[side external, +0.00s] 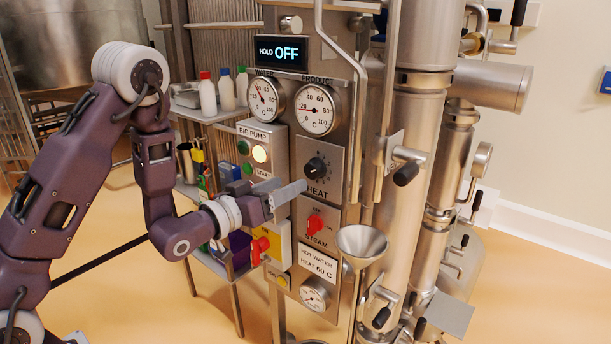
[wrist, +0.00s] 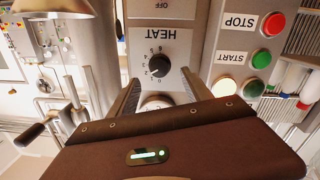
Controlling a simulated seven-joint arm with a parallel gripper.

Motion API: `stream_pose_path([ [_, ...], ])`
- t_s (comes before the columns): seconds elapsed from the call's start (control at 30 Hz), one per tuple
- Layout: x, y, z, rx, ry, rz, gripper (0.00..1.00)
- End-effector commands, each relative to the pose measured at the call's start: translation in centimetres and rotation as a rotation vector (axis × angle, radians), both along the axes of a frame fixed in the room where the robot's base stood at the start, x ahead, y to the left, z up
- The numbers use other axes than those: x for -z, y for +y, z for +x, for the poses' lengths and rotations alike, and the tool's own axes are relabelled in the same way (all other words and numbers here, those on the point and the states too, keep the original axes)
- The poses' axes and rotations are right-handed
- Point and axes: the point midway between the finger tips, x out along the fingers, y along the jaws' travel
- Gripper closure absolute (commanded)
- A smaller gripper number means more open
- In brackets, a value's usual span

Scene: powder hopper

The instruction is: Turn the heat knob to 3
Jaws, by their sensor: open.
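The heat knob (side external: 317,167) is a round black dial on a grey plate marked HEAT, on the front of the machine. In the wrist view the knob (wrist: 159,66) shows upside down, with a ring of small numbers around it. Its setting is too small to read surely. My gripper (side external: 297,190) is in front of the panel, just left of and below the knob in the side view. In the wrist view the two grey fingers of my gripper (wrist: 161,82) are apart, with the knob beyond and roughly between them. I see no contact with it.
The red steam knob (side external: 315,226) is below the heat plate. The big pump box (side external: 262,153) with its buttons is to the left. A metal funnel (side external: 362,244) and vertical pipes stand to the right.

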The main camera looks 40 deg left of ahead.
Motion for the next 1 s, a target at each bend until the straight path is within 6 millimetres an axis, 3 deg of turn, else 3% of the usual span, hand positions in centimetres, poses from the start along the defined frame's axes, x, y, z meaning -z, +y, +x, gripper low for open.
stream_pose_path([
  [0.13,0.1,-0.1,1.1,0.008,-0.029,-0.007,0.42],
  [0.43,0.0,-0.4,6.3,0.007,-0.028,-0.006,0.42],
  [0.73,0.0,-0.4,7.0,0.006,-0.025,-0.007,0.42],
  [0.77,0.0,-0.4,7.0,0.006,-0.025,-0.007,0.44],
  [1.0,0.0,-0.4,7.0,0.007,-0.025,-0.007,0.91],
])
